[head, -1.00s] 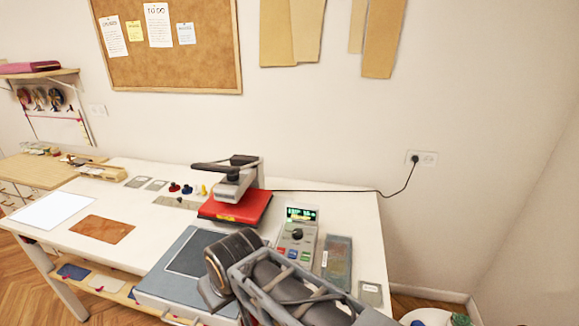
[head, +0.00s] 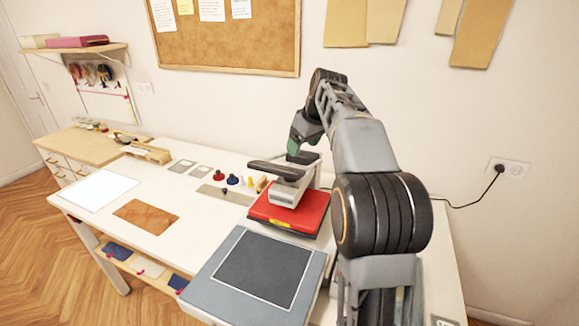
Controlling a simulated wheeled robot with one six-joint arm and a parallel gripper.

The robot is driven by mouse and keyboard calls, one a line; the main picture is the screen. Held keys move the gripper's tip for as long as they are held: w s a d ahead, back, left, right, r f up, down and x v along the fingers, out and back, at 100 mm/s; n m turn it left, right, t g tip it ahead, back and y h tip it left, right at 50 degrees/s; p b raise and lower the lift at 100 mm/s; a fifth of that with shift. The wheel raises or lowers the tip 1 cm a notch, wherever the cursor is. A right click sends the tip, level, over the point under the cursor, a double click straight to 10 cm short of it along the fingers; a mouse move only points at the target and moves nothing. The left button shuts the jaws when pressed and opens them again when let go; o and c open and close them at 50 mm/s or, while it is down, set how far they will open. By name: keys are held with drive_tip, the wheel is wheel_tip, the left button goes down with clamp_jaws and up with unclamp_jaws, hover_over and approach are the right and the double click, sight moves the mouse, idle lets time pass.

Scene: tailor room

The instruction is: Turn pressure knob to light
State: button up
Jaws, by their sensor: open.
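A heat press with a red base (head: 290,215) stands on the white table. Its grey-white upper part (head: 289,192) carries a dark handle, and I cannot make out a pressure knob on it. My gripper (head: 300,147) is open, pointing down just above and behind the press top. Its fingers are small, and I cannot tell whether they touch the press. The control box with the small display, dial and coloured buttons is hidden behind my arm.
A grey-blue platen with a dark pad (head: 262,270) lies in front of the press. Small red (head: 218,174) and blue (head: 233,180) pieces stand left of it. A brown sheet (head: 146,217) and a white sheet (head: 100,190) lie on the left. The wall is close behind.

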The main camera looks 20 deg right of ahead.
drive_tip(key=x, duration=0.4)
drive_tip(key=w+d+p+x, duration=0.1)
drive_tip(key=x, duration=0.9)
drive_tip(key=shift+w+d+r+p, duration=0.1)
drive_tip(key=shift+w+d+p, duration=0.1)
drive_tip(key=shift+p, duration=0.1)
